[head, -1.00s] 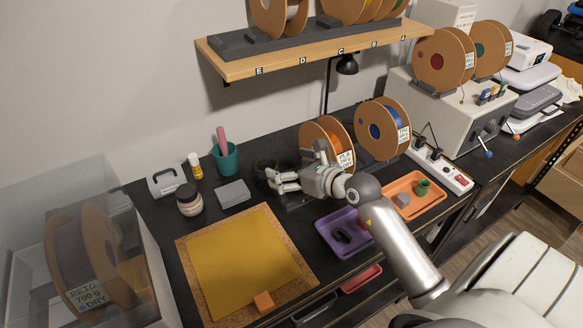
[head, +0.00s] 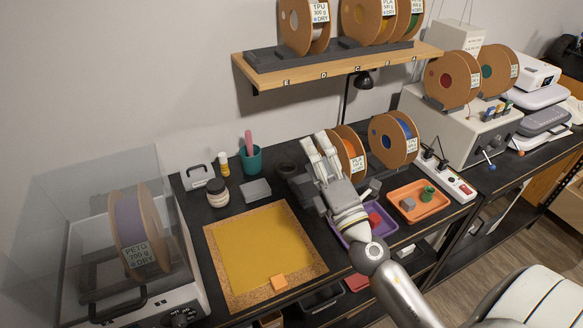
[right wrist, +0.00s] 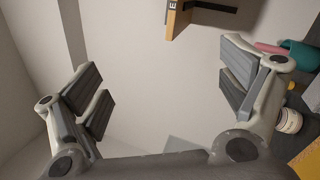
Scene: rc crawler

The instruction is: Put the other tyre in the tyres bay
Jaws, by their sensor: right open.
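My right gripper (head: 318,143) is open and empty, raised in front of the orange spool, with its fingers pointing toward the wall. Its spread fingers also show in the right wrist view (right wrist: 166,86), with only wall between them. A dark round, ring-like thing (head: 286,170) lies on the bench left of the gripper; I cannot tell whether it is a tyre. The purple tray (head: 353,241) is partly hidden by my right arm, with something red in it. No tyres bay can be made out for certain. My left gripper is not in view.
An orange tray (head: 431,208) holds a grey and a green piece. The shelf (head: 335,68) overhangs the bench.

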